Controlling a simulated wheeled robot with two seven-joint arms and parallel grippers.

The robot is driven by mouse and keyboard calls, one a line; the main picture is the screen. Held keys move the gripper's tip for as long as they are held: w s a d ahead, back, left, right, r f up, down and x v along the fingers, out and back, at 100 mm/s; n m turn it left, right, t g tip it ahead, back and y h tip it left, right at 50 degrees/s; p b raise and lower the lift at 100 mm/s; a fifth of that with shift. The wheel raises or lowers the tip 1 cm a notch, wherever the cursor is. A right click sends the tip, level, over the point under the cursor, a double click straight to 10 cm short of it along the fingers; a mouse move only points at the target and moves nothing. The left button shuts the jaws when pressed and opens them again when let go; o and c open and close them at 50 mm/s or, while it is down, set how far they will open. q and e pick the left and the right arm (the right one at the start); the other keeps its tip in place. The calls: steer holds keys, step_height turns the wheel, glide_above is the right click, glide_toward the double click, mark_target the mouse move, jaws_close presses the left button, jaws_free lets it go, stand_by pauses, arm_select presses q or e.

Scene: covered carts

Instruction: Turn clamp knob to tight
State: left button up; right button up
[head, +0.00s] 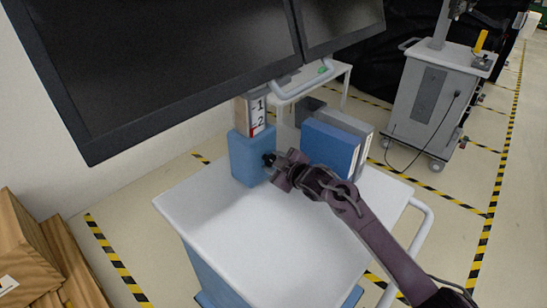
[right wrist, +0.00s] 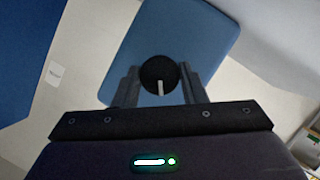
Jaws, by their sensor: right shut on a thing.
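The clamp knob (right wrist: 159,73) is round and black with a pale pointer line, seen in the right wrist view against the blue clamp block (right wrist: 186,33). The pointer line runs down towards my gripper in that view. In the head view the blue block (head: 246,157) stands on the white cart top, below a post with a 1 and 2 scale (head: 257,112). My right gripper (head: 272,163) reaches the front right of the block, and its fingers are shut on the knob, one on each side. The knob is mostly hidden there. My left gripper is not in view.
The white cart top (head: 232,222) is clear at the front. Blue and grey binders (head: 331,147) stand close to the right of my gripper. Dark monitors (head: 160,65) hang above.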

steer(key=m+g+p, duration=0.1)
steer(key=m, duration=0.1)
steer(key=shift+w+r+m+y, duration=0.1)
steer(key=shift+m+y, duration=0.2)
steer(key=shift+y, duration=0.1)
steer(key=shift+d+m+g+y+p, duration=0.1)
steer(key=shift+m+g+y+p, duration=0.35)
steer(key=shift+m+g, duration=0.55)
steer(key=o, duration=1)
steer(key=shift+d, duration=0.1)
steer(key=shift+b+v, duration=0.8)
steer(key=shift+v, duration=3)
steer(key=shift+d+f, duration=0.1)
steer(key=shift+f, duration=0.15)
